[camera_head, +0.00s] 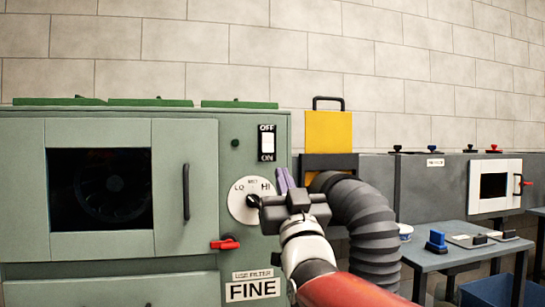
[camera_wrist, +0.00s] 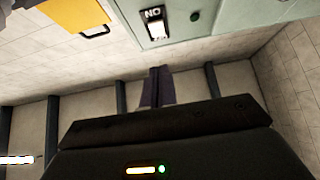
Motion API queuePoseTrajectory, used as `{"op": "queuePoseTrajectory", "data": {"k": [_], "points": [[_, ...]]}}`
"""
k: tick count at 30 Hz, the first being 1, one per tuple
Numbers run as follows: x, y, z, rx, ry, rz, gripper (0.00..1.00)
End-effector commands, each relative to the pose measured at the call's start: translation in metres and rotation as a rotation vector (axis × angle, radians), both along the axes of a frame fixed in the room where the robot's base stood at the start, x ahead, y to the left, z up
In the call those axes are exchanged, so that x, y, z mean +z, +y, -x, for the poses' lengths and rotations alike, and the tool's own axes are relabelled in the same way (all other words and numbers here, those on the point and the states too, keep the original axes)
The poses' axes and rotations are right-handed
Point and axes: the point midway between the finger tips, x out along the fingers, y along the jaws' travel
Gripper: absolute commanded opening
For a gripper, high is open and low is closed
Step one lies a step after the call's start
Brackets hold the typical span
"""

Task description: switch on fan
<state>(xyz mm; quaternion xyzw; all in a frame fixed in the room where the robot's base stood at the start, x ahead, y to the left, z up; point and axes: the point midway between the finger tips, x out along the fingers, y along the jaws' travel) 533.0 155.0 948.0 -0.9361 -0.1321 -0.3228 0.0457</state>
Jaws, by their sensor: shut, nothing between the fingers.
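The fan (camera_head: 108,192) shows dimly behind the dark window of the green cabinet (camera_head: 190,135). A white rocker switch (camera_head: 267,143) on a black plate, marked OFF above and ON below, is on the cabinet's upper right front. I cannot tell which way it is set. It also shows upside down at the top of the wrist view (camera_wrist: 155,27). My gripper (camera_head: 284,180) is shut and empty, with its purple fingers below and right of the switch, apart from it. The fingers also show in the wrist view (camera_wrist: 157,84).
A dial (camera_head: 245,200) marked LO, MID, HI is just left of my gripper. A red latch (camera_head: 225,244) and a FINE label (camera_head: 252,290) are lower. A grey ribbed hose (camera_head: 365,225) and yellow panel (camera_head: 328,132) stand right. A side table (camera_head: 450,257) holds small brushes.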

Motion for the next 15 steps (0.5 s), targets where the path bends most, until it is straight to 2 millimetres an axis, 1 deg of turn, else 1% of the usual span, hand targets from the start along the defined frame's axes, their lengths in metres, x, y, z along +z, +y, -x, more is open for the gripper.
{"op": "queuePoseTrajectory", "data": {"k": [1, 3, 10, 12, 15], "points": [[0.008, 0.003, -0.009, 0.0, 0.0, 0.0, 0.0], [0.018, 0.006, -0.021, 0.0, 0.001, 0.0, 0.0], [0.048, 0.016, -0.057, -0.001, 0.0, 0.001, 0.0], [0.043, 0.02, -0.069, -0.001, 0.004, 0.002, 0.0], [0.042, 0.023, -0.081, -0.001, 0.002, 0.001, 0.0]]}}
